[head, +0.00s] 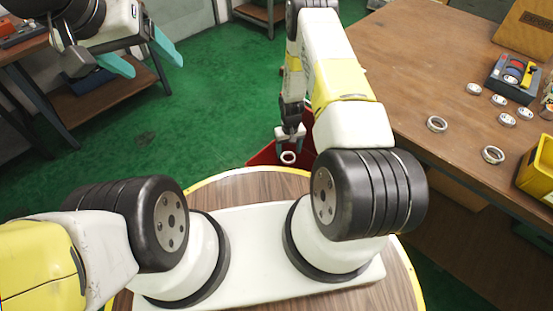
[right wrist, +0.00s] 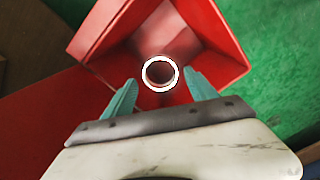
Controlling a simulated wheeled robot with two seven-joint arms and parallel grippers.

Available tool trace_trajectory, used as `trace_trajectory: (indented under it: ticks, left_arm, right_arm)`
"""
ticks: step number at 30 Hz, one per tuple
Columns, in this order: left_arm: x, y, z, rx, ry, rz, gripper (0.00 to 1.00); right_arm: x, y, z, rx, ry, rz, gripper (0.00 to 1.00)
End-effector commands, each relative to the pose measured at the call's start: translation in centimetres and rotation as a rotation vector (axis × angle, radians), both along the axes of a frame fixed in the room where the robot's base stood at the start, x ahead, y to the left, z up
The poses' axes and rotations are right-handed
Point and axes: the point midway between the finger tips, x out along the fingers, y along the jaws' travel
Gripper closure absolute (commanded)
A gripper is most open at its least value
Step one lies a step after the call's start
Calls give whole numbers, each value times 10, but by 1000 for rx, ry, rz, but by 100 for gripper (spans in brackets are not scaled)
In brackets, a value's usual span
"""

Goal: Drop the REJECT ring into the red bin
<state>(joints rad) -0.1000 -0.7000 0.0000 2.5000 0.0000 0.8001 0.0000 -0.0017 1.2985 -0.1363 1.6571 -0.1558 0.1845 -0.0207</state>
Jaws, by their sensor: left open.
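A pale metal ring (head: 288,157) is in the air over the red bin (head: 304,158). My right gripper (head: 290,143) is just above the ring, pointing down. In the right wrist view the ring (right wrist: 147,84) shows between and beyond the two teal fingertips (right wrist: 160,79), with a small gap on each side. The fingers are apart, and the red bin (right wrist: 92,38) opens below. Any marking that names the ring REJECT is too small to read. My left gripper (head: 157,68) is open and empty at the upper left, far from the bin.
The wooden table (head: 400,60) on the right carries several other rings, such as one near its left edge (head: 437,124). A dark tray with coloured parts (head: 513,77), a yellow bin (head: 537,172) and a cardboard box (head: 525,28) are also there. Green floor (head: 220,100) lies open between.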

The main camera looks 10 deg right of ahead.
Motion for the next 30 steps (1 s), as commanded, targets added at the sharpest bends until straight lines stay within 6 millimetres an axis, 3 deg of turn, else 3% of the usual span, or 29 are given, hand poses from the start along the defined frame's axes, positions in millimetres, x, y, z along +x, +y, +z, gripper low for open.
trace_trajectory:
  ticks: [12, 24, 30]
  left_arm:
    - [0, 0, 0, 0, 0, 0, 27]
    - [0, 0, 0, 0, 0, 0, 27]
    - [0, 0, 0, 0, 0, 0, 27]
  right_arm:
    - [0, 0, 4, 0, 0, 0, 20]
    - [1, 0, 65, 0, -1, 0, 20]
    - [0, 0, 78, 0, 0, 0, 20]
